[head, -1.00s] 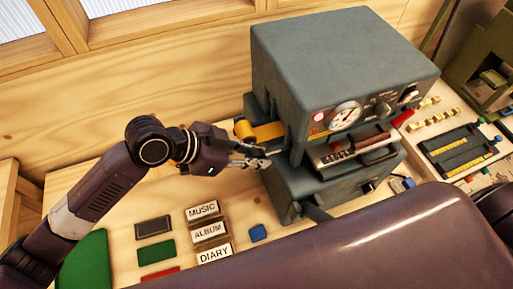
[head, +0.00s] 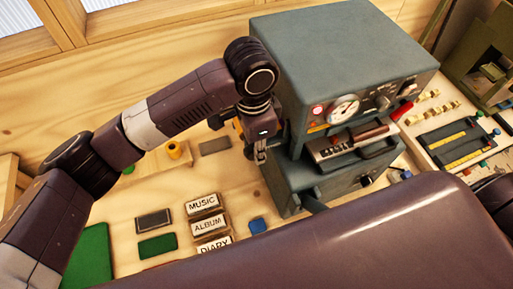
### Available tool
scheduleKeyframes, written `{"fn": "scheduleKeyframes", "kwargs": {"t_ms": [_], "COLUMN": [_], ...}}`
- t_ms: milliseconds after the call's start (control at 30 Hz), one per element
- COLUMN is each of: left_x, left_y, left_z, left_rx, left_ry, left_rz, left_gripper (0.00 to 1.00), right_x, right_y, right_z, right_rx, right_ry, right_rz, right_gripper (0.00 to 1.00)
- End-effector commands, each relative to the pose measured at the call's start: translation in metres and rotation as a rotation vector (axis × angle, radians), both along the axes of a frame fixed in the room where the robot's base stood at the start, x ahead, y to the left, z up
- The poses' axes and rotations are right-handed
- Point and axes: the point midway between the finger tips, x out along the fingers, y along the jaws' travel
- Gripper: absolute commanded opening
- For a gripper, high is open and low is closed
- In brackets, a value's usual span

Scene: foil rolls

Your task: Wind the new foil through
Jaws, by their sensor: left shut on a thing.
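The grey foil machine (head: 340,60) stands on the bench, with a dial on its front. A little gold foil (head: 239,126) shows at its left side, mostly hidden behind my left wrist. My left gripper (head: 261,155) points down beside the machine's front left edge. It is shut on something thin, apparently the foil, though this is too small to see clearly. A yellow roll (head: 173,150) stands on a small wooden stand to the left, apart from the gripper. My right gripper is out of view.
Label blocks reading MUSIC (head: 203,204), ALBUM and DIARY lie in front of the machine, near a blue block (head: 258,226). Dark and green plates lie left of them. A type tray (head: 455,145) lies to the right. My own dark body covers the foreground.

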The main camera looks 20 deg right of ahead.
Motion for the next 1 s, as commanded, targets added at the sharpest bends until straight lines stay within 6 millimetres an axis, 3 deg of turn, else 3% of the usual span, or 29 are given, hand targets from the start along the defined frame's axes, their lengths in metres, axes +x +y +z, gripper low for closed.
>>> {"fn": "scheduleKeyframes", "kwargs": {"t_ms": [700,733,900,1000], "left_x": [-0.0002,-0.0002,-0.0003,-0.0003], "left_y": [-0.0006,-0.0006,-0.0004,-0.0003], "left_z": [-0.0009,-0.0009,-0.0010,-0.0010], "left_rx": [0.079,0.079,0.079,0.079], "left_ry": [0.004,0.004,0.004,0.005], "left_rz": [-0.001,-0.001,-0.001,-0.001], "left_gripper": [0.00,0.18,0.35,0.35], "right_x": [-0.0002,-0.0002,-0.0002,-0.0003], "right_y": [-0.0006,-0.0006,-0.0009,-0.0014], "right_z": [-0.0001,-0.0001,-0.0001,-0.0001], "right_rx": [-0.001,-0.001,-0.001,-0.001], "right_ry": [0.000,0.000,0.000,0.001], "right_rz": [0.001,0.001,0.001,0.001], "right_gripper": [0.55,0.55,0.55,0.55]}}
